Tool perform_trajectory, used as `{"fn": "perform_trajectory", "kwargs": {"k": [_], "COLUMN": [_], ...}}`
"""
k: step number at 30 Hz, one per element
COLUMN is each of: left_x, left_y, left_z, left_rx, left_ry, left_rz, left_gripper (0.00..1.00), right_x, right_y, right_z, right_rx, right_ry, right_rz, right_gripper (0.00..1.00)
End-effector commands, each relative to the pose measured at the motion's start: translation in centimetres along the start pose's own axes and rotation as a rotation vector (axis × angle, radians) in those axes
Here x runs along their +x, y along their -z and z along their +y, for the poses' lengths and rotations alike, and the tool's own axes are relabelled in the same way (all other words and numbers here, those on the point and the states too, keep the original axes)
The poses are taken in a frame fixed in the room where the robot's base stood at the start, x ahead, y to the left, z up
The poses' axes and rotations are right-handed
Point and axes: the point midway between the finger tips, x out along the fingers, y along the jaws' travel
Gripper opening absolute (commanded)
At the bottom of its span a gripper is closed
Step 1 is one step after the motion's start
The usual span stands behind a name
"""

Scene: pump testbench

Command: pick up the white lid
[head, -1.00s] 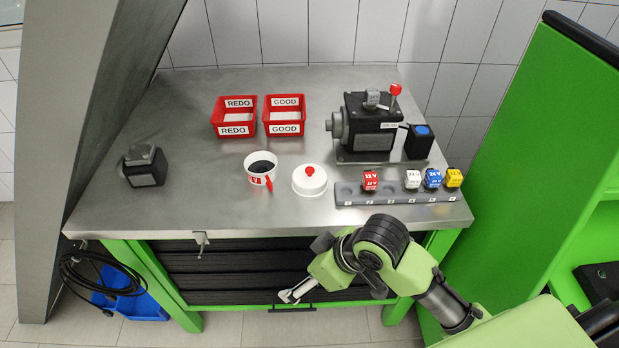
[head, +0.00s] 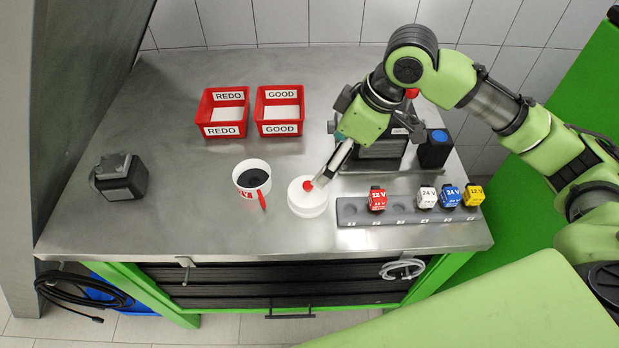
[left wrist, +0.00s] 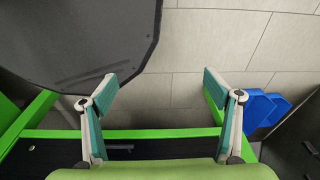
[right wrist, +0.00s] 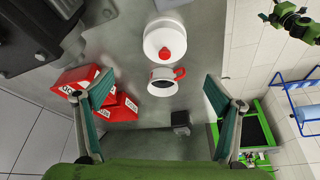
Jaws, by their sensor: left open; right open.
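The white lid (head: 307,198) with a red knob sits on the steel table, between the mug and the grey block holder. In the right wrist view the lid (right wrist: 165,40) shows at the top middle, ahead of the fingers. My right gripper (head: 322,180) reaches down from the upper right, its fingertips close to the red knob in the head view. In its wrist view my right gripper (right wrist: 158,90) is open with nothing between the fingers. My left gripper (left wrist: 160,88) is open and empty above the floor, outside the head view.
A white mug (head: 252,178) with a red handle stands just left of the lid. A grey holder (head: 400,212) with several coloured blocks lies to the right. The red REDO (head: 222,112) and GOOD (head: 280,110) bins stand behind. A dark pump (head: 380,150) is partly hidden by my arm.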

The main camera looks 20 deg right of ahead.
Motion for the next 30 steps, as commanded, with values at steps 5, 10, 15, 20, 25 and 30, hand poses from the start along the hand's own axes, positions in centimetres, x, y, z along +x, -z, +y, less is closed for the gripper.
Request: {"fn": "perform_trajectory", "kwargs": {"k": [5, 10, 15, 20, 25, 30], "left_x": [-0.8, -1.5, -1.4, -2.0, -2.7, -2.9], "left_y": [-4.2, -7.3, -5.7, -2.3, -2.2, -3.7], "left_z": [-0.3, -0.5, -0.7, -0.7, -0.2, 0.0], "left_rx": [0.004, 0.006, 0.005, 0.001, -0.002, -0.002], "left_ry": [0.003, 0.005, 0.008, 0.007, 0.002, 0.0], "left_rz": [-0.058, -0.102, -0.079, -0.032, -0.033, -0.055], "left_gripper": [0.82, 0.82, 0.82, 0.82, 0.82, 0.82], "right_x": [3.5, 6.4, 7.8, 9.3, 11.9, 13.1], "right_y": [0.0, 0.0, 0.0, 0.0, -0.1, -0.1], "right_z": [-0.2, -0.1, -0.1, -0.1, 0.0, 0.1], "right_rx": [0.0, -0.001, -0.002, -0.001, 0.0, -0.003], "right_ry": [0.006, 0.003, 0.001, 0.003, 0.003, 0.0], "right_rz": [-0.003, -0.001, 0.0, -0.003, -0.001, 0.0], "right_gripper": [0.85, 0.85, 0.85, 0.85, 0.85, 0.85]}}
